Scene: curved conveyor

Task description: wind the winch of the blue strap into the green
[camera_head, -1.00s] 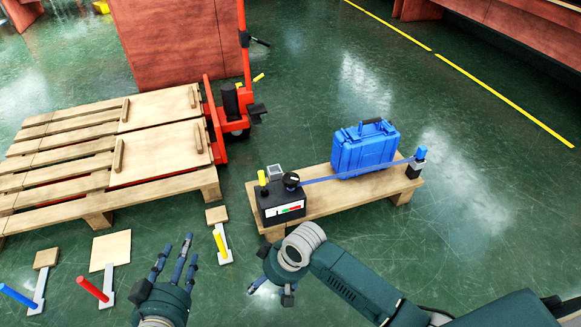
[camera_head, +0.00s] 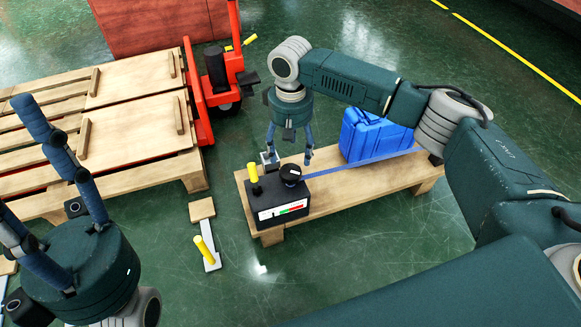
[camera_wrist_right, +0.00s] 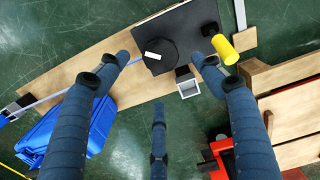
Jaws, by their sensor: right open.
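The winch (camera_head: 278,213) is a black box on the near end of a wooden bench (camera_head: 345,196). It has a round black knob (camera_head: 291,171), a yellow-topped lever (camera_head: 253,173) and a front strip with white, red and green parts; its reading is too small to tell. The blue strap (camera_head: 330,170) runs from the knob past a blue case (camera_head: 368,135). My right gripper (camera_head: 289,158) is open, pointing down above and just behind the knob. In the right wrist view the knob (camera_wrist_right: 160,56) lies between its spread fingertips, apart from them. My left gripper (camera_head: 25,155) is open and empty at lower left.
A small grey square frame (camera_wrist_right: 190,89) stands beside the winch, close to my right fingers. A wooden pallet (camera_head: 120,180) and a red pallet truck (camera_head: 232,70) are to the left. A yellow-handled lever (camera_head: 205,250) lies on the green floor in front.

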